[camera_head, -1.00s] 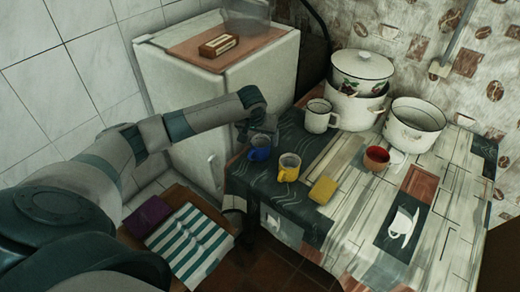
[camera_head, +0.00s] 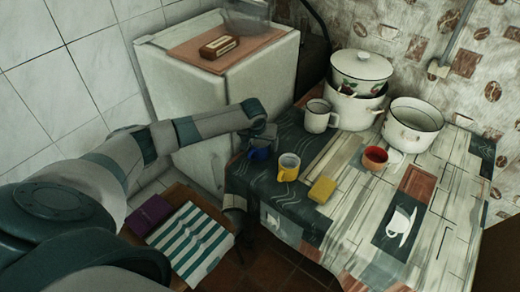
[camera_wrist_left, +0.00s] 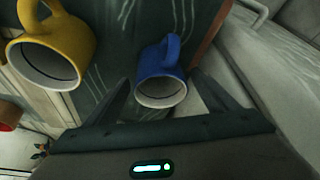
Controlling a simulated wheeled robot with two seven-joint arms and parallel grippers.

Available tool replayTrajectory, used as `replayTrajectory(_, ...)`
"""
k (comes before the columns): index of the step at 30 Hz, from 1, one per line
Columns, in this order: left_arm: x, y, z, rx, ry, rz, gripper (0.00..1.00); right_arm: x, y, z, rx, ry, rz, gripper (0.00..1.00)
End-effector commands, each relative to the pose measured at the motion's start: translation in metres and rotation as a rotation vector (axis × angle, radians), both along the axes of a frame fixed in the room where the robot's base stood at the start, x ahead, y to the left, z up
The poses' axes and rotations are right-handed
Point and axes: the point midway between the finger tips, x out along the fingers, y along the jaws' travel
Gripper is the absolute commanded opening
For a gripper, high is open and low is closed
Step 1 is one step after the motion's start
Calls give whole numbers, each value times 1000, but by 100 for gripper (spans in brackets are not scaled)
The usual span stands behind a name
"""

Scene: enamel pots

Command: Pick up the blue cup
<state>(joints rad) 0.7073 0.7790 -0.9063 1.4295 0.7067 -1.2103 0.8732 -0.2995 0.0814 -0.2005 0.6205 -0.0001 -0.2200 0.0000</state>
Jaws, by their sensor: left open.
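The blue cup (camera_head: 260,153) stands near the left end of the table, partly hidden behind my left gripper (camera_head: 263,137) in the head view. In the left wrist view the blue cup (camera_wrist_left: 161,80) shows with its handle pointing away from the gripper. My left gripper (camera_wrist_left: 163,101) is open, with one finger on either side of the cup's near rim. I cannot tell whether either finger touches it. My right gripper is not in view.
A yellow cup (camera_head: 287,167) stands close to the right of the blue cup, with a yellow sponge (camera_head: 322,189) beyond it. A white mug (camera_head: 318,117), pots (camera_head: 414,125) and a red cup (camera_head: 375,157) stand farther right. A fridge (camera_head: 215,90) is behind my arm.

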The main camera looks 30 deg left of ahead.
Motion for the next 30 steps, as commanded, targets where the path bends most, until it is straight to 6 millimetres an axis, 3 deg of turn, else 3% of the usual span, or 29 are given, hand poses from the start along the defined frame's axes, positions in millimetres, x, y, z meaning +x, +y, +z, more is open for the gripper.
replayTrajectory(11, 0, 0, 0, 0, 0, 0, 79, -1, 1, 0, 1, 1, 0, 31)
replayTrajectory(18, 0, 0, 0, 0, 0, 0, 28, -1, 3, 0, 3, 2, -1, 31)
replayTrajectory(30, 0, 0, 6, 0, -1, 1, 28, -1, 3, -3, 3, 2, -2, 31)
